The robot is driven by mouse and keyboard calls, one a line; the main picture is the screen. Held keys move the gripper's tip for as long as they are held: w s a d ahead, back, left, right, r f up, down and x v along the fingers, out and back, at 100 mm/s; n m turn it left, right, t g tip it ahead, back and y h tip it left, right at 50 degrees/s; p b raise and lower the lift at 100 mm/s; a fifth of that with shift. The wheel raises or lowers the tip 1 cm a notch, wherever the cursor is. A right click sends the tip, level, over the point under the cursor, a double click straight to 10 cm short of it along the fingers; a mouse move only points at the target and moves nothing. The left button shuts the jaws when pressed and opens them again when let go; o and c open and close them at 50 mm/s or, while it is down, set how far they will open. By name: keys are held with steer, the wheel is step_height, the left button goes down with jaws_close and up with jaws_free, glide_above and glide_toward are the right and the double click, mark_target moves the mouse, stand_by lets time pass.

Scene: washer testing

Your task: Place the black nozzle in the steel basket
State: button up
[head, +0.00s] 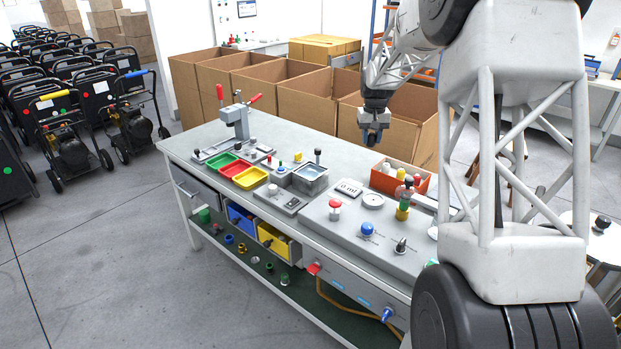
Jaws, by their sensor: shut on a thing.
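My gripper (374,137) hangs above the back edge of the workbench, in front of the cardboard boxes. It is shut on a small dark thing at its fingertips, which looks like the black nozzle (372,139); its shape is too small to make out. The steel basket (310,184) is a small grey metal container on the bench, to the left of and lower than my gripper. The held thing is well apart from the basket. A dark-topped upright piece (317,156) stands at the basket's back edge.
Green, red and yellow trays (251,178) stand left of the basket, near a press with red handles (236,118). An orange-red bin (399,178) with bottles stands to the right. A grey panel (345,238) with knobs fills the bench's right front. Open cardboard boxes (305,97) line the back.

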steer(key=s+a+f+n, duration=0.1)
steer(key=a+n, duration=0.3)
steer(key=a, duration=0.2)
steer(key=s+a+f+n, duration=0.2)
steer(key=a+n, duration=0.1)
steer(key=a, duration=0.3)
steer(key=shift+s+a+f+n, duration=0.1)
steer(key=shift+a+f+n, duration=0.8)
steer(key=shift+f+n, duration=1.65)
steer(key=shift+s+a+f+n, duration=0.1)
steer(key=shift+a+f+n, duration=0.95)
steer(key=shift+n, duration=2.8)
steer(key=shift+s+a+f+n, duration=0.1)
steer(key=shift+a+f+n, duration=0.65)
steer(key=shift+f+n, duration=1.9)
steer(key=shift+w+r+n, duration=0.1)
steer(key=shift+r+n, duration=0.45)
steer(key=shift+r, duration=0.05)
glide_above(310, 177)
steer(key=shift+w+d+f, duration=0.1)
steer(key=shift+f, duration=0.6)
steer(key=shift+f, duration=1.8)
steer(key=shift+f, duration=0.15)
